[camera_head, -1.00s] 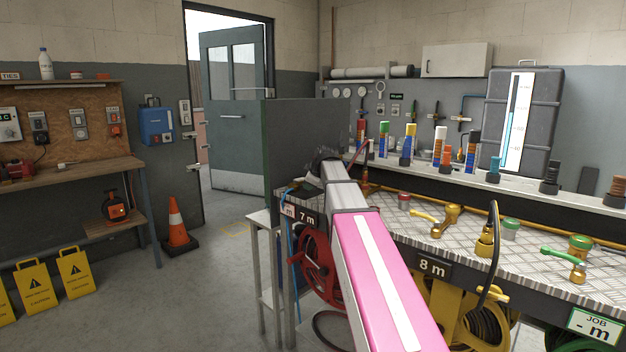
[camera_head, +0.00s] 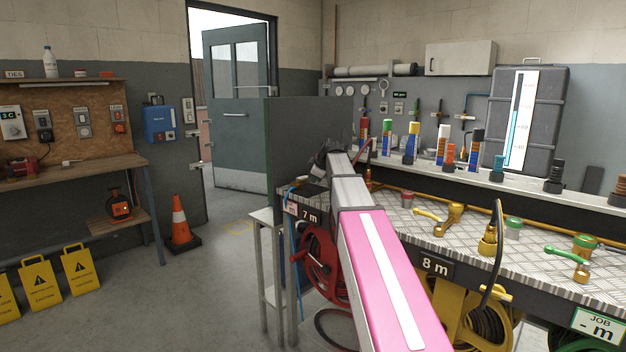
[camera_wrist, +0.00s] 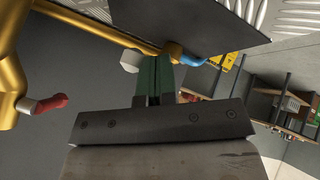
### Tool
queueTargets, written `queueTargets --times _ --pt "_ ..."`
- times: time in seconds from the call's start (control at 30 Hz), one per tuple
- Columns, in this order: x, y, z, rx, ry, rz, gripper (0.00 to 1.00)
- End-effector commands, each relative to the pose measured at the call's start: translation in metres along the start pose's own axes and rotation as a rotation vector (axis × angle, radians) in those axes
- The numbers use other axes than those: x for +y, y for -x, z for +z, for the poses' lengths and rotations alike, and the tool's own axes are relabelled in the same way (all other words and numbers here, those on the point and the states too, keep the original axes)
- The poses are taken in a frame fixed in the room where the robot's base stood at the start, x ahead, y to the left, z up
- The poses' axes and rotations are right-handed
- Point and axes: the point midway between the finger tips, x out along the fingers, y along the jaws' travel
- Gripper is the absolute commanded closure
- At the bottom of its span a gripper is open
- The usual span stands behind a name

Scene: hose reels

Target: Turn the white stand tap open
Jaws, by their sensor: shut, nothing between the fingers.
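My gripper (camera_wrist: 154,72) is shut and empty in the wrist view. In the head view its dark end (camera_head: 328,160) is over the far left end of the bench, largely hidden by my arm. A small white knob (camera_wrist: 129,60) shows just left of the fingertips in the wrist view. It looks like the end of the white tap's handle, but its body is hidden and I cannot tell whether it touches my fingers. A brass tap with a red handle (camera_wrist: 48,104) is at the left, and a blue handle (camera_wrist: 190,58) is right of the fingertips.
A brass pipe (camera_wrist: 95,25) runs close beyond the fingers. Yellow-handled (camera_head: 450,218) and green-handled (camera_head: 570,254) taps stand on the chequered bench (camera_head: 530,238). A dark upright panel (camera_head: 308,135) stands behind my gripper. The floor (camera_head: 200,290) at left is clear up to the cone (camera_head: 180,220).

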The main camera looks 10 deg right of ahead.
Motion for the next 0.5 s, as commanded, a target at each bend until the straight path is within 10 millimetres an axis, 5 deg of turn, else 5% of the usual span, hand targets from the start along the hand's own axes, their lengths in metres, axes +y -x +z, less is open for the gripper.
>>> queueTargets --times 0.5 --pt "0.016 -0.006 0.004 0.083 0.145 -0.090 1.00"
